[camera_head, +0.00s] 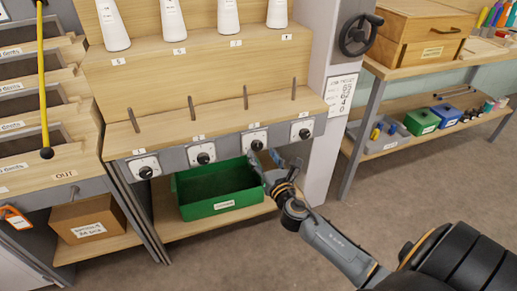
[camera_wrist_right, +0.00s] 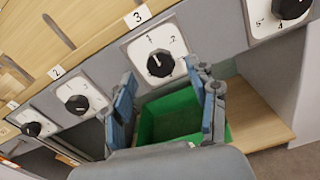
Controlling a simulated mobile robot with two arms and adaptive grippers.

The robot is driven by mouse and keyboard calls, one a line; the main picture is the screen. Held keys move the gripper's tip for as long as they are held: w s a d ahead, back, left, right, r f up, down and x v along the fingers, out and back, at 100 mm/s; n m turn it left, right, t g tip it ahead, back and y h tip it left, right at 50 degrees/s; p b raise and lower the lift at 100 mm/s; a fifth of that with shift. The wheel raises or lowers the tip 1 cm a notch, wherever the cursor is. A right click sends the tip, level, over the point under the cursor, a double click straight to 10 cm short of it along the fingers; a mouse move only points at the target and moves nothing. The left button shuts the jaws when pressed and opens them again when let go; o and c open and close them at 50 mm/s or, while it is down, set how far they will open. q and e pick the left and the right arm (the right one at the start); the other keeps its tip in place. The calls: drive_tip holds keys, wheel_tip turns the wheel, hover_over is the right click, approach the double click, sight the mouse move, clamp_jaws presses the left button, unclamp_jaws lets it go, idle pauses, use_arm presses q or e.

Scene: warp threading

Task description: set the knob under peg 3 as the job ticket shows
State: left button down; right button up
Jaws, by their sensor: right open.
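The knob under peg 3 (camera_wrist_right: 160,65) is black on a white square dial plate, below the label 3 in the right wrist view. Its white pointer mark points roughly up; I cannot tell the exact number it meets. In the head view this knob (camera_head: 256,145) is third from the left, below peg 3 (camera_head: 245,97). My right gripper (camera_wrist_right: 160,74) is open, its blue-padded fingers apart on either side below the knob; I cannot tell whether they touch it. The job ticket (camera_head: 341,92) hangs on the white post; its figures are too small to read surely. My left gripper is not in view.
Neighbouring knobs flank this one, the second (camera_head: 203,158) and the fourth (camera_head: 304,133). A green bin (camera_head: 186,209) stands on the shelf below the panel. The white post (camera_head: 325,150) rises at the right. Open floor lies in front.

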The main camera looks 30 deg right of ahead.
sight(258, 147)
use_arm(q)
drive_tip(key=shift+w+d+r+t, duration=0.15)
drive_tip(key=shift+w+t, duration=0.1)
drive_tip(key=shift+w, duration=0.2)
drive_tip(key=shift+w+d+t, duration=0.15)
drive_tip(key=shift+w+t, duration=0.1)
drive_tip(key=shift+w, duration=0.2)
use_arm(e)
drive_tip(key=shift+x, duration=1.9)
drive_tip(key=c, duration=1.1)
